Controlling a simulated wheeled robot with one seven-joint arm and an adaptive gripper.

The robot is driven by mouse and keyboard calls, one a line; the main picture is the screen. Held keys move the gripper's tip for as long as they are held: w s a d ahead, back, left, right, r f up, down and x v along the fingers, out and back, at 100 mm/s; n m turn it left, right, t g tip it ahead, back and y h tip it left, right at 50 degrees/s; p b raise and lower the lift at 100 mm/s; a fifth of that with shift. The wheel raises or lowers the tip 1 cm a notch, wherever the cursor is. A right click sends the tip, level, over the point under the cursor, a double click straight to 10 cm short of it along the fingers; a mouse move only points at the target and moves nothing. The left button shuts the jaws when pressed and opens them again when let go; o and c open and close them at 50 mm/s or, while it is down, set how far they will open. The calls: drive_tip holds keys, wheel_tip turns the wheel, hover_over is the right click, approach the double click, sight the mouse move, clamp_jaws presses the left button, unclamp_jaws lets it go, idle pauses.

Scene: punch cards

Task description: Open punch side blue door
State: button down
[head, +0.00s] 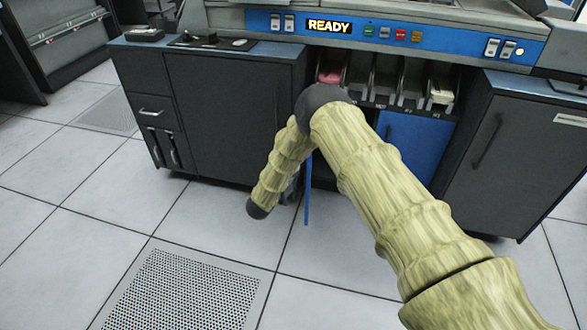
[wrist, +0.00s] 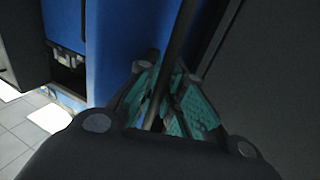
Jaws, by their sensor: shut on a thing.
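A blue door (head: 307,190) below the card hoppers stands swung outward. It shows almost edge-on as a thin strip beside my forearm in the head view. In the wrist view the blue door panel (wrist: 112,40) fills the upper middle. A dark vertical handle bar (wrist: 180,45) runs in front of it. My gripper (wrist: 170,98), with teal finger pads, is shut around this bar. In the head view my gripper is mostly hidden behind my arm. A second blue door (head: 412,145), to the right, looks closed.
A dark grey cabinet (head: 225,115) stands left of the open door, and another (head: 515,155) stands at the right. Card hoppers (head: 385,78) and the blue control panel (head: 440,38) reading READY are above. The tiled floor (head: 110,210) in front is clear.

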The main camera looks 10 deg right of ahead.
drive_tip(key=shift+a, duration=0.1)
idle(0.3)
drive_tip(key=c, duration=1.8)
unclamp_jaws()
drive_tip(key=shift+a, duration=0.1)
drive_tip(key=v, duration=1.2)
drive_tip(key=shift+f, duration=0.1)
